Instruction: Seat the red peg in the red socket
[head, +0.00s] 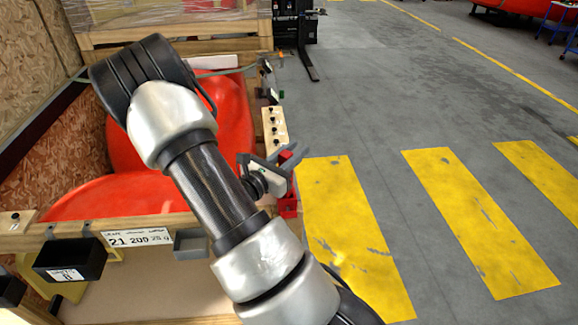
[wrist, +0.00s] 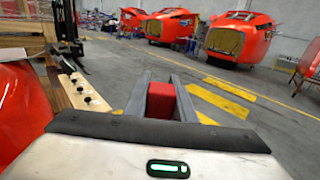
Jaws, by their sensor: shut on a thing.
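My gripper (wrist: 160,92) is shut on a red block, which I take to be the red peg (wrist: 161,101); it sits between the two grey fingers in the wrist view. In the head view, my gripper (head: 284,163) is at the right side of the wooden crate, with a bit of red showing at its fingers. Another red piece (head: 288,205) stands just below the gripper at the crate's side; it may be the red socket, but its opening is not visible. The peg's lower end is hidden.
A pale board (head: 273,131) with several dark knobs is on the crate's right edge. Large red nosecones (head: 228,105) fill the crate behind my arm. A black bin (head: 70,260) and grey box (head: 190,243) hang at the front rail (head: 130,222).

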